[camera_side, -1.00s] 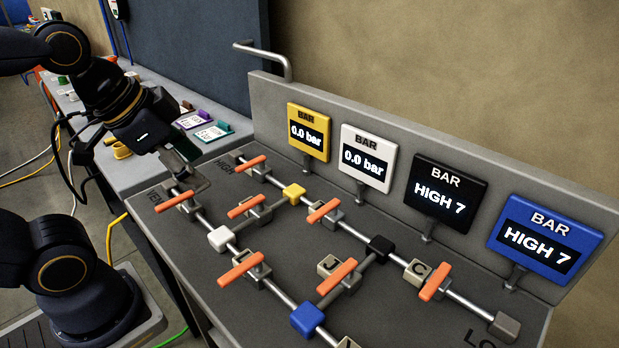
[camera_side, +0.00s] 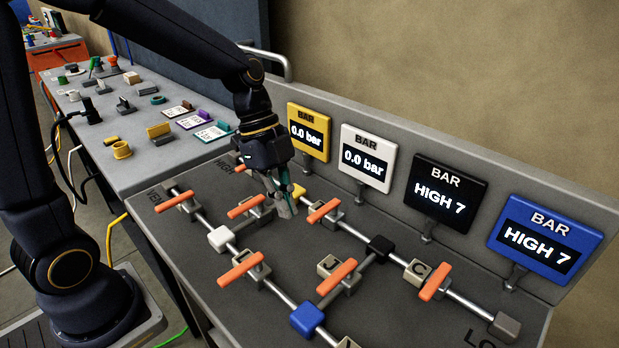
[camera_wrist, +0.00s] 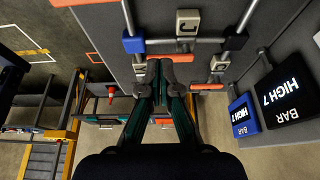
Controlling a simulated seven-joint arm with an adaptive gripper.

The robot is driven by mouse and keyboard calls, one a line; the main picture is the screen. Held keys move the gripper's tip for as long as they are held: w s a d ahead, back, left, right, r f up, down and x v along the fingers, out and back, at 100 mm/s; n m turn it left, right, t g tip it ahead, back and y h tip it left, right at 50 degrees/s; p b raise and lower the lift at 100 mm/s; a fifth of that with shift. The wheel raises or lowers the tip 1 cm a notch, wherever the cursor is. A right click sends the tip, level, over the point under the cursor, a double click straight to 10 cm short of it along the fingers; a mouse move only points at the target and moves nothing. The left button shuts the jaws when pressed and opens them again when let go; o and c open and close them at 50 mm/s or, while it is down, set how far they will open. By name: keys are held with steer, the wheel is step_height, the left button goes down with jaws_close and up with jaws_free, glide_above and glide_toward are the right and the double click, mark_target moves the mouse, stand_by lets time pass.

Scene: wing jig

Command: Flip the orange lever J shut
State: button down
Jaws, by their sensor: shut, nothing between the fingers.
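The orange lever J (camera_side: 337,277) sits beside its J label block (camera_side: 328,266), on the pipe between the blue joint (camera_side: 307,319) and the black joint (camera_side: 380,248). Its handle lies roughly along that pipe. My gripper (camera_side: 287,210) is shut and empty, above the board near the yellow joint, apart from lever J and up-left of it in the side view. In the wrist view my gripper (camera_wrist: 158,68) points toward the board, and lever J (camera_wrist: 180,58) shows just beyond the fingertips, partly hidden by them. The J label (camera_wrist: 188,20) is above it there.
Other orange levers stand close by, including the one at C (camera_side: 435,282) and one right of my gripper (camera_side: 324,210). Gauges line the back panel; the black gauge (camera_side: 440,195) and blue gauge (camera_side: 545,240) read HIGH 7, the yellow and white ones 0.0 bar.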

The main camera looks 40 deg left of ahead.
mark_target(337, 280)
steer(key=x, duration=1)
steer(key=shift+s+f, duration=0.1)
steer(key=d, duration=0.2)
steer(key=shift+d, duration=1)
